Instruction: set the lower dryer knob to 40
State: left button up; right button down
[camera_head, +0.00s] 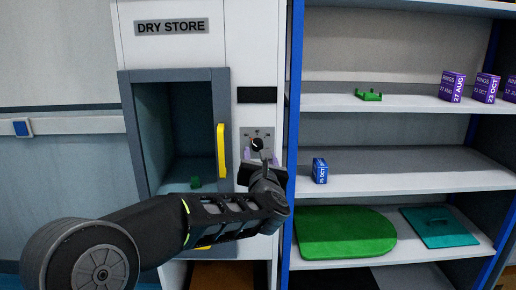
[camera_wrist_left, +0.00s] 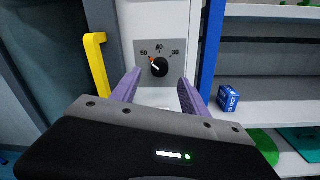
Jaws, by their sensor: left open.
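The dryer knob (camera_head: 258,144) is a black round dial on a grey plate, to the right of the dryer's yellow handle. In the left wrist view the knob (camera_wrist_left: 159,67) shows a pointer toward the upper left, near the 50 mark; the marks 50, 40 and 30 run left to right above it. My left gripper (camera_wrist_left: 155,88) is open, its purple fingers below and to either side of the knob, with nothing between them. In the head view my left gripper (camera_head: 262,165) is just below the knob and partly hides the plate. My right gripper is not in view.
A yellow handle (camera_head: 221,150) stands close left of the knob. A blue shelf post (camera_head: 292,110) is close right. A blue box (camera_head: 320,171) sits on the shelf.

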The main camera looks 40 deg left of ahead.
aim_at(258, 147)
pick_arm(q)
jog(key=p+x, duration=0.1)
jog(key=x, duration=0.5)
jog(key=shift+c, duration=0.2)
grip_shut()
